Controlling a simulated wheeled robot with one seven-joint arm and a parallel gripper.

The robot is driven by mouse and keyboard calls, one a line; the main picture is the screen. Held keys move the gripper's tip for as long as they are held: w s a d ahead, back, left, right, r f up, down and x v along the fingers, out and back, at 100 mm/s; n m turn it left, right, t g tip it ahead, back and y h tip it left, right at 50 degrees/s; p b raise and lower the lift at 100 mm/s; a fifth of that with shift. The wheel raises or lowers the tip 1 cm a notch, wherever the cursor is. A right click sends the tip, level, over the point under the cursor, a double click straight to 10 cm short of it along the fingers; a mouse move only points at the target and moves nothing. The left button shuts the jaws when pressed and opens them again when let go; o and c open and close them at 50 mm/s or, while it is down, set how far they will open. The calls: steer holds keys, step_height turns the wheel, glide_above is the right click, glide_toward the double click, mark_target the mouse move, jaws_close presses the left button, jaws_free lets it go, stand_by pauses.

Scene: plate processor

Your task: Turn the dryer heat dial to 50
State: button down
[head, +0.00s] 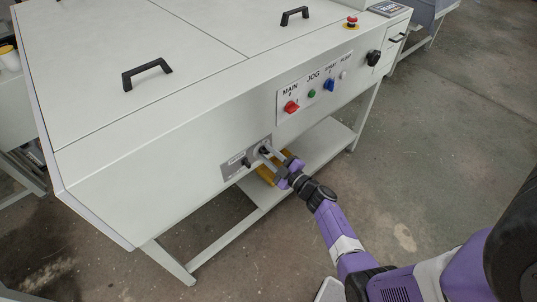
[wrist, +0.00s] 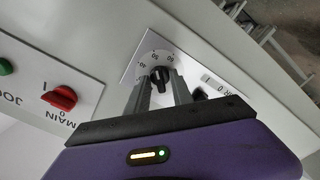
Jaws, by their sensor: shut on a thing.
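The dryer heat dial (wrist: 160,75) is a black knob on a white, numbered round scale (wrist: 147,60), seen in the wrist view. In the head view the dial is mostly hidden by my gripper at the grey dryer plate (head: 231,170) on the machine's front. My gripper (head: 266,154) reaches the plate from the lower right. In the wrist view my gripper (wrist: 160,88) has one finger on each side of the knob and is shut on it. The scale numbers are small and turned, so I cannot tell the exact setting.
Beside the dial is a black switch (head: 246,162), partly hidden in the wrist view. A black knob (head: 373,57) is farther right.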

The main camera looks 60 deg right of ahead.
steer(key=shift+f, duration=0.1)
steer(key=c, duration=1.5)
jaws_free()
steer(key=shift+s, duration=0.1)
steer(key=shift+v, duration=3.9)
steer(key=shift+d, duration=0.15)
